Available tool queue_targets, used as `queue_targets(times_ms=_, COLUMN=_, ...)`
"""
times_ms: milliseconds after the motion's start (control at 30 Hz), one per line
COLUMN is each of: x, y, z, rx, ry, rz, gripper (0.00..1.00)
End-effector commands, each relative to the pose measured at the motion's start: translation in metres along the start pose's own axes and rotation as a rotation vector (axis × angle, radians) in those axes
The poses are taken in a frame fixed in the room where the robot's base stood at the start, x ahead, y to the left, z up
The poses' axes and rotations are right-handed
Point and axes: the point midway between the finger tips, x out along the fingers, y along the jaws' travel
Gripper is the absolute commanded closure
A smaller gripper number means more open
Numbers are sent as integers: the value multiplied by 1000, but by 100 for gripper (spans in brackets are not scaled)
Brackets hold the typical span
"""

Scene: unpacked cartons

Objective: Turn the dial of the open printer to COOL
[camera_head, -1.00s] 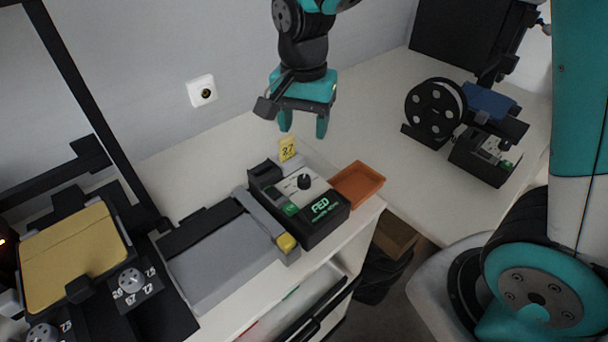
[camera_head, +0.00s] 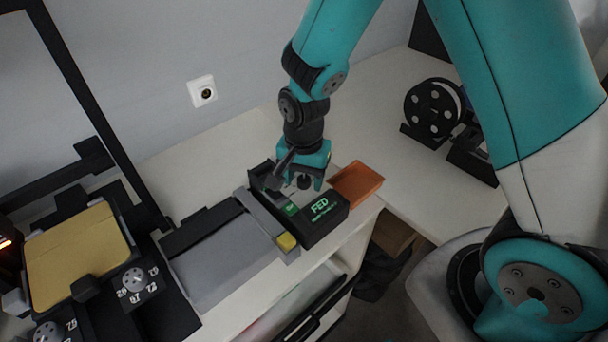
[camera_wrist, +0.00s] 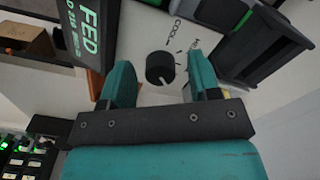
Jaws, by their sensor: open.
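The black device marked FED (camera_head: 322,208) stands on the white bench and carries a pale panel. Its round black dial (camera_wrist: 160,68) shows in the wrist view, with the word COOL (camera_wrist: 176,30) beyond it and a second, partly hidden word starting with H to the right. A pale line shows at the dial's near edge; I cannot tell its setting for sure. My gripper (camera_head: 304,184) is open above the panel, pointing down. In the wrist view my gripper (camera_wrist: 161,84) has one finger on each side of the dial, with gaps showing; contact is not visible.
An orange tray (camera_head: 357,184) sits just right of the device. A grey flat unit (camera_head: 225,262) adjoins it on the left. Further left is a machine with a yellow plate (camera_head: 75,255) and numbered knobs (camera_head: 133,280). A black spool (camera_head: 433,108) stands behind, right.

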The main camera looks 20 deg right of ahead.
Motion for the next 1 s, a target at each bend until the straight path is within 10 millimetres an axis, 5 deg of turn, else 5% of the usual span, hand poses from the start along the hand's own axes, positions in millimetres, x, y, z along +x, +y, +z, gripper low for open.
queue_targets(times_ms=33, x=0, y=0, z=0, rx=0, ry=0, rz=0, gripper=44)
queue_targets(times_ms=267, x=0, y=0, z=0, rx=0, ry=0, rz=0, gripper=93)
queue_targets(times_ms=667, x=-1, y=0, z=0, rx=-67, ry=0, rz=0, gripper=93)
queue_targets(times_ms=1000, x=-1, y=0, z=0, rx=-325, ry=0, rz=0, gripper=93)
